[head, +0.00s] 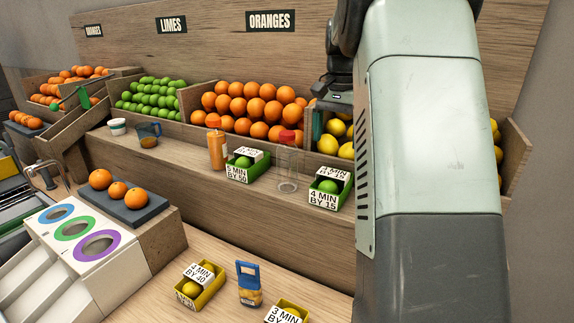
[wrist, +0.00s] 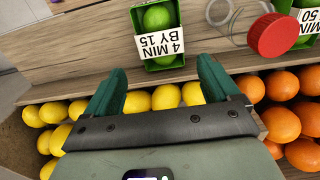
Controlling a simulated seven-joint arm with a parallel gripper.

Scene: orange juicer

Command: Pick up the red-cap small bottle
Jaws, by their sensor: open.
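The red-cap small bottle (head: 287,164) stands upright on the wooden shelf in the head view. It is clear and looks empty, between two green lime boxes. In the wrist view the bottle (wrist: 235,22) is at the upper right, its red cap toward the camera. My gripper (wrist: 160,78) is open and empty, its two teal fingers spread above the lemons. In the head view my gripper (head: 319,124) is up and right of the bottle, apart from it and partly hidden by my arm.
A lime box labelled "4 MIN BY 15" (head: 325,190) stands right of the bottle, another labelled "5 MIN BY 50" (head: 240,168) left of it. An orange-filled bottle (head: 216,148) is farther left. Oranges (head: 250,105) and lemons (head: 333,127) fill bins behind.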

